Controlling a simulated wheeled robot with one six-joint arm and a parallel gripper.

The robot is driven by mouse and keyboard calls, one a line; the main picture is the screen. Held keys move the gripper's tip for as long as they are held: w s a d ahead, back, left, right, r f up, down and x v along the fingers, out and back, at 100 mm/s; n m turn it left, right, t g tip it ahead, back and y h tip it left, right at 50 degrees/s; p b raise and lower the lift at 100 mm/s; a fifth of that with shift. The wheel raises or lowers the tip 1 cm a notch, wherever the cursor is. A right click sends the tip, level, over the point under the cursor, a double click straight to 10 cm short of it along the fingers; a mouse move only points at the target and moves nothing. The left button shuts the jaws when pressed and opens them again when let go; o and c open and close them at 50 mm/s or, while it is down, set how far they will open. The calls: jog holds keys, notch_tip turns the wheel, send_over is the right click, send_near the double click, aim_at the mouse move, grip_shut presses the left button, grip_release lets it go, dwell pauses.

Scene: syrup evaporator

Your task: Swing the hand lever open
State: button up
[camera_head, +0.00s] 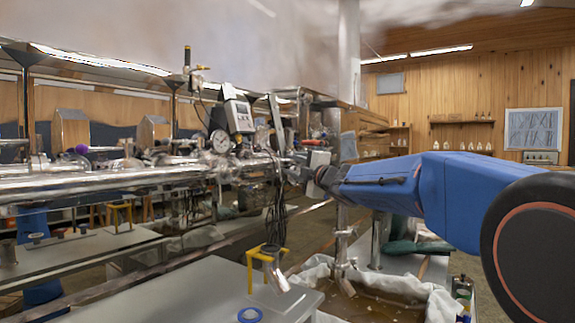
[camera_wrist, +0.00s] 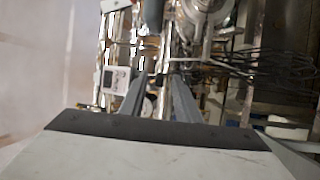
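My gripper (camera_head: 297,168) is at the right end of the metal pipework, near the gauge and the grey control box. In the wrist view its two fingers (camera_wrist: 160,80) stand apart with a gap between them, and I see nothing clamped there. A flat grey upright bar (camera_head: 276,122) stands on the pipework just left of my gripper; it may be the hand lever, but I cannot tell for sure. A rod with a purple ball (camera_head: 82,149) is farther left on the pipework. Contact between my fingers and any lever cannot be made out.
A round gauge (camera_head: 221,141) and control box (camera_head: 239,116) sit on the long shiny pipe (camera_head: 110,180). The control box also shows in the wrist view (camera_wrist: 117,80). Dark cables (camera_head: 279,215) hang below the gripper. A cloth-lined basin (camera_head: 375,303) and a grey table (camera_head: 190,293) are lower down.

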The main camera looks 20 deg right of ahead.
aim_at(289, 164)
jog(key=shift+x, duration=1.5)
grip_shut()
jog(key=shift+s+d, duration=0.1)
jog(key=shift+d, duration=0.05)
jog(key=s+d+n+g+y, duration=0.3)
jog(key=d+n+g+y, duration=0.2)
jog(key=y, duration=0.5)
jog(key=shift+s+d+n+g, duration=0.2)
jog(key=shift+s+n+g, duration=0.1)
jog(key=shift+n+g, duration=0.8)
jog(key=shift+y, duration=0.3)
